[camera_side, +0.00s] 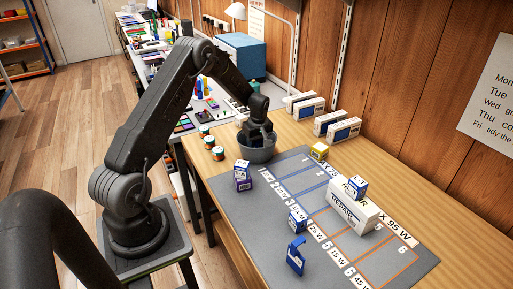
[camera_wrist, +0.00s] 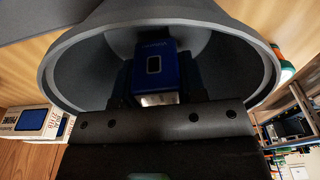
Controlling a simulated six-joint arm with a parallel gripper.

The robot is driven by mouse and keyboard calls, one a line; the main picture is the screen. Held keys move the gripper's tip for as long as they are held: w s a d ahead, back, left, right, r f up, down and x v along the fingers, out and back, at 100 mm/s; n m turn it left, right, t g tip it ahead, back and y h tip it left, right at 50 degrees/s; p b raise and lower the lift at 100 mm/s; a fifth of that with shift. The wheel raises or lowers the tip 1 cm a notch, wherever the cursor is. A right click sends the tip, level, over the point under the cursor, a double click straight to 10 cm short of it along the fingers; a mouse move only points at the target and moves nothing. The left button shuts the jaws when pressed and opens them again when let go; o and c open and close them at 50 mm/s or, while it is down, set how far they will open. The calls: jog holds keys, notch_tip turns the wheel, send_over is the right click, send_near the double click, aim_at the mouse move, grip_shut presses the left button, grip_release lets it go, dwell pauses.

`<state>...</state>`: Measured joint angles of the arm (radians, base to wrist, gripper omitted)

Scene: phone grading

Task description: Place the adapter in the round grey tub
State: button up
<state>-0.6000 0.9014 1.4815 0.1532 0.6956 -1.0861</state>
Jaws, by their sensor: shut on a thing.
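The round grey tub (camera_side: 262,155) stands on the wooden table at the back edge of the grey mat. Its wide rim (camera_wrist: 52,75) fills much of the wrist view. My gripper (camera_side: 257,137) points down into the tub's mouth in the side view. In the wrist view my gripper (camera_wrist: 158,92) is shut on a blue adapter (camera_wrist: 156,65), which is inside the rim. Whether the adapter touches the tub's floor cannot be told. In the side view the adapter is hidden by my gripper and the tub wall.
The grey mat (camera_side: 232,205) has numbered, marked cells. Several blue-and-white adapters stand on it, one (camera_side: 296,258) near the front. A white repair box (camera_side: 352,208) lies on the mat with an adapter on top. Several small jars (camera_side: 217,153) stand left of the tub, and white boxes (camera_side: 337,125) behind.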

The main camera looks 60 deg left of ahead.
jog(key=shift+f, duration=1.1)
jog(key=shift+f, duration=0.1)
jog(key=o, duration=0.9)
